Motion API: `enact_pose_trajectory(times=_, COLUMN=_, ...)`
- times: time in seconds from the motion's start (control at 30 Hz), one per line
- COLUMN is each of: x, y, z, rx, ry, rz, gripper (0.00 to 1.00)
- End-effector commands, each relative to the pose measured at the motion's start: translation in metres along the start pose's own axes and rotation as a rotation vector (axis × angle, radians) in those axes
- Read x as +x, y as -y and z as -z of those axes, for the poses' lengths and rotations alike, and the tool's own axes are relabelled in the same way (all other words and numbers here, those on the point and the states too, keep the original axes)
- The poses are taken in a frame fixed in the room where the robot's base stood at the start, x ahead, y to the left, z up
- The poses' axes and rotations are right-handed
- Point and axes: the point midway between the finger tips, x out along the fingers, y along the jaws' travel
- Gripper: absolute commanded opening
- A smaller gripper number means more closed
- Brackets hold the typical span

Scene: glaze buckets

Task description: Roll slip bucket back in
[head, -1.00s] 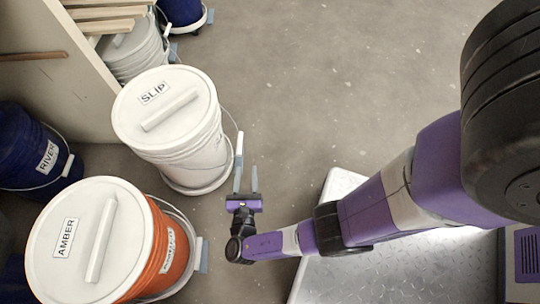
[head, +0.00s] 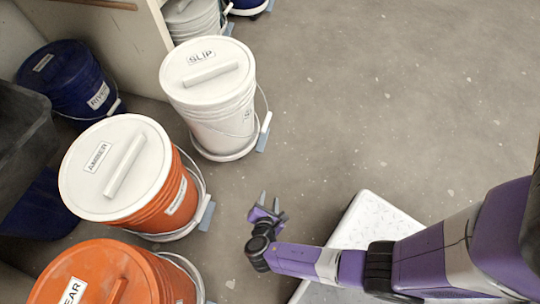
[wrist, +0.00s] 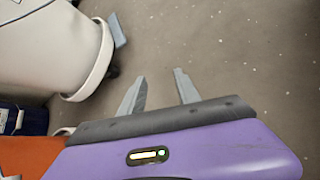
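The slip bucket (head: 212,100) is white with a white lid marked SLIP. It stands upright on a low round dolly (head: 228,155) with a grey-blue tab at its right side. A wire handle with a white grip hangs on its right. Its lower part and dolly rim also show at the upper left of the wrist view (wrist: 95,70). My gripper (head: 269,200) is open and empty, low over the floor, in front and to the right of the slip bucket, apart from it. Its two fingers are spread in the wrist view (wrist: 158,88).
The orange amber bucket (head: 165,205) with a white lid stands nearer, left of my gripper. Another orange bucket (head: 100,275) is at the lower left. The blue river bucket (head: 75,80) is behind, under a shelf wall (head: 130,40). Floor to the right is clear.

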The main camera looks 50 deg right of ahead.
Motion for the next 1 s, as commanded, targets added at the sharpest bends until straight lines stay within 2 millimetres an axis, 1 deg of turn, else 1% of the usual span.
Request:
enact_pose_trajectory(times=0.2, x=-0.009, y=0.002, z=0.011, rx=0.077, ry=-0.074, rz=-0.001, gripper=0.39)
enact_pose_trajectory(times=0.57, x=-0.01, y=0.002, z=0.013, rx=0.089, ry=-0.086, rz=-0.002, gripper=0.39)
enact_pose_trajectory(times=0.67, x=-0.013, y=0.002, z=0.018, rx=0.122, ry=-0.117, rz=-0.004, gripper=0.39)
enact_pose_trajectory(times=0.77, x=-0.027, y=0.0, z=0.034, rx=0.251, ry=-0.228, rz=-0.011, gripper=0.39)
enact_pose_trajectory(times=0.83, x=-0.047, y=-0.004, z=0.048, rx=0.402, ry=-0.354, rz=-0.016, gripper=0.39)
enact_pose_trajectory(times=0.87, x=-0.058, y=-0.007, z=0.052, rx=0.478, ry=-0.413, rz=-0.018, gripper=0.39)
enact_pose_trajectory(times=0.93, x=-0.087, y=-0.011, z=0.056, rx=0.666, ry=-0.55, rz=-0.017, gripper=0.39)
enact_pose_trajectory(times=1.0, x=-0.117, y=-0.017, z=0.048, rx=0.845, ry=-0.668, rz=-0.017, gripper=0.39)
